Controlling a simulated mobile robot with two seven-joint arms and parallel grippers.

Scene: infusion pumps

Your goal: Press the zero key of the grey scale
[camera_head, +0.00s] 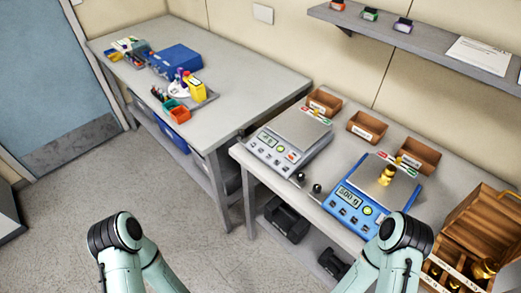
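The grey scale (303,127) stands on the right-hand bench, left of the blue scale. Its sloped front panel faces me, with a small lit display (267,138), a row of small keys along the lower edge and coloured round spots beside the display. The key labels and the reading are too small to read, so I cannot tell which key is zero. Its pan looks empty. Only links of my two arms show at the bottom edge, well below the scale. Both grippers are out of view.
The blue scale (373,199) reads about 500 g and carries a brass weight (387,175). Two small dark weights lie between the scales. Wooden bins (366,126) stand behind, and a wooden rack (480,228) stands at right. Another bench (240,82) holds boxes and a tray.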

